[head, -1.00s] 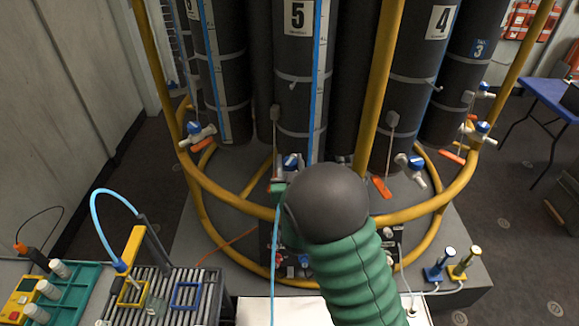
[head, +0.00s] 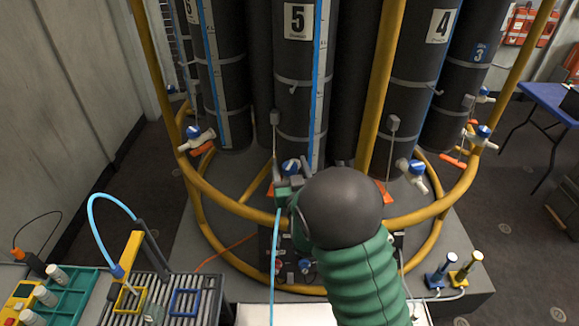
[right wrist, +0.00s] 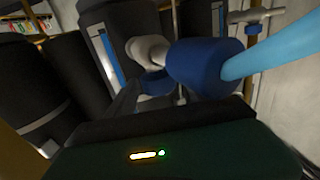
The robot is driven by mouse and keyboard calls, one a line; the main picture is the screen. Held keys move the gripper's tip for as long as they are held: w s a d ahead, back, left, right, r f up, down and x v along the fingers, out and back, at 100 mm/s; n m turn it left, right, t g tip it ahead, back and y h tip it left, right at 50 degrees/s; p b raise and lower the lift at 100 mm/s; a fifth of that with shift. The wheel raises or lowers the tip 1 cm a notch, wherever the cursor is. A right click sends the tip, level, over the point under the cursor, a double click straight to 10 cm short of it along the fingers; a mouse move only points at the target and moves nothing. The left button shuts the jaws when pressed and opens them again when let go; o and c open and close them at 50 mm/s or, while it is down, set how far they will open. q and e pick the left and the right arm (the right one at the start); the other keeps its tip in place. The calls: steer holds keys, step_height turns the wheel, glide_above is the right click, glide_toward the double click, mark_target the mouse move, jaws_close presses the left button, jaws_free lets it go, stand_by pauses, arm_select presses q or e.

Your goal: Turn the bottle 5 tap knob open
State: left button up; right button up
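Bottle 5 (head: 298,80) is a tall dark cylinder with a white number label in the middle of the head view. Its blue tap knob (head: 291,165) shows low in front of it, partly hidden by my gripper. My right gripper (head: 288,182) is at this knob, its arm in a green sleeve. My left gripper is out of view.
A yellow ring rail (head: 235,206) and upright posts surround the bottles close to my arm. A light blue tube (head: 275,265) hangs beside the right gripper. Bottle 4's tap (head: 413,172) is to the right. A roller tray (head: 180,310) stands at the lower left.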

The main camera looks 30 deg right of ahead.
steer(key=v, duration=0.5)
steer(key=shift+f+b, duration=0.15)
steer(key=shift+b, duration=0.2)
steer(key=p, duration=1.7)
glide_toward(291, 172)
steer(key=v, duration=0.5)
steer(key=shift+w, duration=0.15)
